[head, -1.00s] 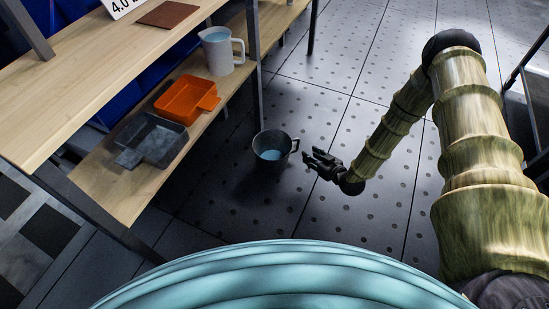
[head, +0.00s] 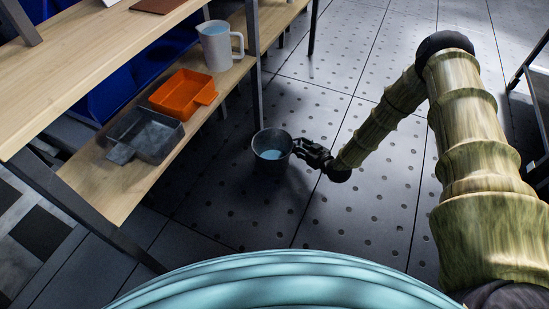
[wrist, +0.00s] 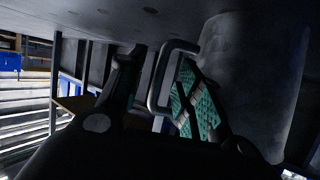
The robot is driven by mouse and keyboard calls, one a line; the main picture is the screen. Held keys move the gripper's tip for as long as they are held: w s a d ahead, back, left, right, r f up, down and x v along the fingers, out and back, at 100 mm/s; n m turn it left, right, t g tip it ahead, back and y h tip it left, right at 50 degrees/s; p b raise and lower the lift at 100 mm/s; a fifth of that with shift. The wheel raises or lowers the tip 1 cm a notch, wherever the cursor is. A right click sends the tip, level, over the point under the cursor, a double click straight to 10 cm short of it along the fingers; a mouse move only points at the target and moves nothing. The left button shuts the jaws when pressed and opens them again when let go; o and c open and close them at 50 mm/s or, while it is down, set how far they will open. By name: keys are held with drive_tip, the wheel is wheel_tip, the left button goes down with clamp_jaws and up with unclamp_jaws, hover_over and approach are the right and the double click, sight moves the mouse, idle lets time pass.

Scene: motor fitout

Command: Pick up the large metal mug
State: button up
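The large metal mug (head: 272,158) is dark grey with a light blue inside. In the head view it is upright over the dark floor, beside the shelf post. Its handle faces my gripper (head: 303,149), which is at the mug's right side. In the wrist view the mug's curved wall (wrist: 255,75) fills the right. The looped handle (wrist: 153,90) lies between the two fingers of my gripper (wrist: 163,80). The fingers are spread apart, with green pad texture on the right one. I cannot tell whether either finger touches the handle.
A wooden shelf (head: 95,190) on the left holds a grey square pan (head: 150,135), an orange pan (head: 183,90) and a pale jug (head: 216,55). A dark post (head: 254,75) stands close behind the mug. The perforated floor (head: 350,220) to the right is clear.

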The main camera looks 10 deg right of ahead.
drive_tip(key=shift+b+x, duration=0.45)
drive_tip(key=shift+x, duration=0.75)
clamp_jaws()
drive_tip(key=shift+r, duration=0.15)
